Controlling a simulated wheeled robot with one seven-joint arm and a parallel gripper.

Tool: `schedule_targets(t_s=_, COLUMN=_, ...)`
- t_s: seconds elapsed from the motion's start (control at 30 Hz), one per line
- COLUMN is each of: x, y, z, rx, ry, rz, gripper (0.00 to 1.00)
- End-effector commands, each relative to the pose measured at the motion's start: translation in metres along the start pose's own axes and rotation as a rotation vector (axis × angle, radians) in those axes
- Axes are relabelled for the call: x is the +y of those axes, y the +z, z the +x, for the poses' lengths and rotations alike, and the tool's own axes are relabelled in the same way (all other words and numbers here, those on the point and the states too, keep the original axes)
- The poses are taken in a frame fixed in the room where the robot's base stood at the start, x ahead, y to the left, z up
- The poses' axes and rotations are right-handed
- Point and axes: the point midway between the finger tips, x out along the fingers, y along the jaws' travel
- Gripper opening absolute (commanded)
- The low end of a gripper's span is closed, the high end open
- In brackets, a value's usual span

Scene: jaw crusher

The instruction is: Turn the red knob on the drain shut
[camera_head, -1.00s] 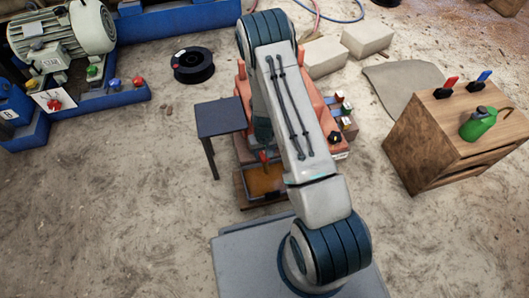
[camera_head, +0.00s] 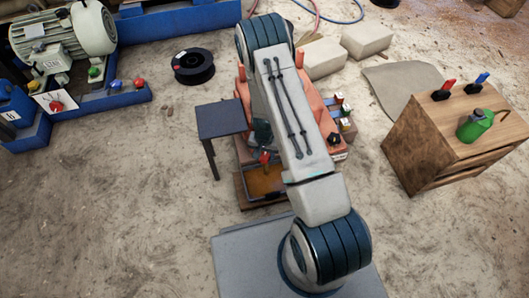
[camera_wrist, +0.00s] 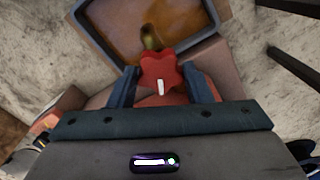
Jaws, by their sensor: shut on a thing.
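The red knob (camera_wrist: 161,70) is star-shaped with a white mark on it, and sits between my fingers in the wrist view. My gripper (camera_wrist: 163,82) is shut on the knob, one finger on each side. A brass-coloured drain spout (camera_wrist: 150,38) shows just beyond the knob, over a dark-rimmed tray (camera_wrist: 92,42) of brown liquid. In the head view the red knob (camera_head: 264,157) is small, beside my arm and above the tray (camera_head: 245,187). My gripper is mostly hidden behind my arm there.
The orange crusher (camera_head: 320,112) stands behind my arm. A small dark table (camera_head: 220,117) is to its left. A wooden cabinet (camera_head: 430,150) with a green can (camera_head: 475,124) stands at the right. A black spool (camera_head: 194,65) lies on the floor behind.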

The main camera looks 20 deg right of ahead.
Motion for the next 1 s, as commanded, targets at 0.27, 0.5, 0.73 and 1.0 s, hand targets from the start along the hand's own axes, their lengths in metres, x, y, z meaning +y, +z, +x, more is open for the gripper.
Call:
schedule_targets(t_s=0.27, x=0.0001, y=0.0002, z=-0.0016, rx=-0.001, ry=0.001, rz=0.264, gripper=0.22)
schedule_targets(t_s=0.5, x=0.0004, y=0.0005, z=-0.0015, rx=-0.001, ry=0.001, rz=0.492, gripper=0.22)
schedule_targets(t_s=0.73, x=0.0004, y=-0.0001, z=-0.0017, rx=0.000, ry=0.001, rz=0.707, gripper=0.22)
schedule_targets(t_s=1.0, x=0.0005, y=0.0003, z=-0.0012, rx=0.000, ry=0.001, rz=0.919, gripper=0.22)
